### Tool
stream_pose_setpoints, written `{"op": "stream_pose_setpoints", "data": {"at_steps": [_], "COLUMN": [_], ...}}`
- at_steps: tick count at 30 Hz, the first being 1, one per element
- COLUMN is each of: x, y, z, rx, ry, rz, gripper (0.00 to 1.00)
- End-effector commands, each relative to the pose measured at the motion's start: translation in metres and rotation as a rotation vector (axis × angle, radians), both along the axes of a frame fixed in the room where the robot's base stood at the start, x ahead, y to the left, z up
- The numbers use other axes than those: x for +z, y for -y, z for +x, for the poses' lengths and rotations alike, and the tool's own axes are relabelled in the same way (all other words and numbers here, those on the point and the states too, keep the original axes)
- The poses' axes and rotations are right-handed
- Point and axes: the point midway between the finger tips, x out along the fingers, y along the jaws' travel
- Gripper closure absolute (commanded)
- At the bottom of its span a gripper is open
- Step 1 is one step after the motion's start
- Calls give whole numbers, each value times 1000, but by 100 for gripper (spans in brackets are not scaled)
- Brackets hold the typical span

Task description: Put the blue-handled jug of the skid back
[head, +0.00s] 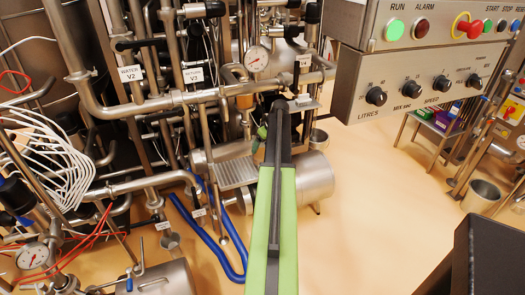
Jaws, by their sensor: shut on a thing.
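My arm, green and black, reaches from the bottom centre up to the middle of the head view. My gripper (264,131) is at its far end, mostly hidden behind the arm; only a small green part shows. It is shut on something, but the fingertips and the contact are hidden. A small open steel vessel (319,139) shows just right of the arm's end and looks like the jug. No blue handle shows on it. The skid (235,172) with its pipes, ribbed step and steel cylinder stands behind and left of the arm.
Pipes, valves and a gauge (257,58) crowd the left and centre. Blue hoses (213,245) lie on the floor left of the arm. A control panel (425,85) overhangs the upper right. A steel bucket (481,196) stands at right. The floor (375,200) between is clear.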

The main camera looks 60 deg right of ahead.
Motion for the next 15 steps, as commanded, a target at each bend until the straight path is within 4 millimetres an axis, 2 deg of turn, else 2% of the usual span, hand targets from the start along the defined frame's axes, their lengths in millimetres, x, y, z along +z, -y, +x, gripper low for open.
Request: {"op": "stream_pose_setpoints", "data": {"at_steps": [8, 9, 12, 15], "x": [-2, -1, -1, -1], "y": [0, 0, 0, 0], "z": [0, 0, 0, 0], "rx": [0, 0, 0, 0], "ry": [0, 0, 0, 0], "rz": [0, 0, 0, 0], "gripper": [83, 11, 0, 0]}}
